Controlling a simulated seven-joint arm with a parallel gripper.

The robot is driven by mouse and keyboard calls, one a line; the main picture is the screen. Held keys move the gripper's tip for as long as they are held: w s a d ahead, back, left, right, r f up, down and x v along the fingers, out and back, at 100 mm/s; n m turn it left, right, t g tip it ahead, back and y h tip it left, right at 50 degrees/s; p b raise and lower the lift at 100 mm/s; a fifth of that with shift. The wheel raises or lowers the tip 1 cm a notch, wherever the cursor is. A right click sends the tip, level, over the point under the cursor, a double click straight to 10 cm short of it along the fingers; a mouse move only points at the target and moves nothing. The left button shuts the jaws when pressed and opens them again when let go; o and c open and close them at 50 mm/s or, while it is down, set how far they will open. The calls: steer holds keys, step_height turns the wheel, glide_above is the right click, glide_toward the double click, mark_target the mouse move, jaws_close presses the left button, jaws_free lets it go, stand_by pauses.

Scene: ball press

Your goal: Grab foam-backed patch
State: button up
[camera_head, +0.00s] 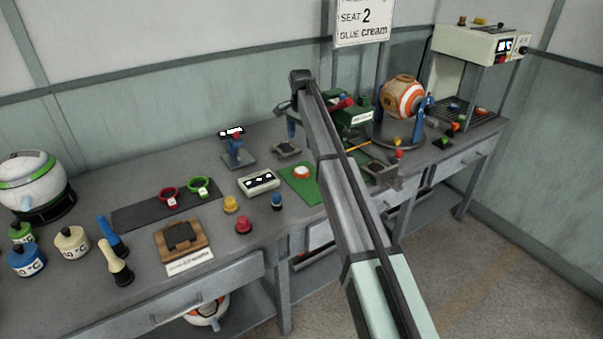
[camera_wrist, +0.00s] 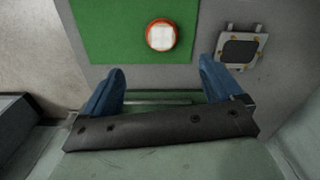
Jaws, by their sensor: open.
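The patch also shows in the head view (camera_head: 302,172), on the green mat (camera_head: 297,187) near the middle of the bench. Its foam backing cannot be seen. My gripper (camera_wrist: 161,68) has two blue fingers spread wide, with nothing between them. In the wrist view the patch lies beyond the fingertips, roughly centred between them. In the head view my arm covers part of the mat, and the fingers cannot be made out.
A dark pad in a pale frame (camera_wrist: 240,50) lies right of the mat in the wrist view. A small display box (camera_head: 259,183) and yellow (camera_head: 230,204), red (camera_head: 243,225) and blue (camera_head: 277,201) knobs stand left of the mat. A ball (camera_head: 402,97) sits at the right.

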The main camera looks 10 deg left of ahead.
glide_above(301, 170)
steer(key=shift+m, duration=0.3)
steer(key=f, duration=0.8)
steer(key=shift+s+f, duration=0.1)
steer(key=shift+s, duration=0.25)
steer(key=shift+w+d+f, duration=0.1)
steer(key=shift+w+f, duration=0.05)
steer(key=shift+f, duration=1.25)
steer(key=shift+w+f, duration=0.1)
steer(key=shift+f, duration=1.3)
steer(key=shift+c, duration=0.4)
steer(key=c, duration=1)
steer(key=shift+r, duration=0.1)
steer(key=shift+c, duration=0.2)
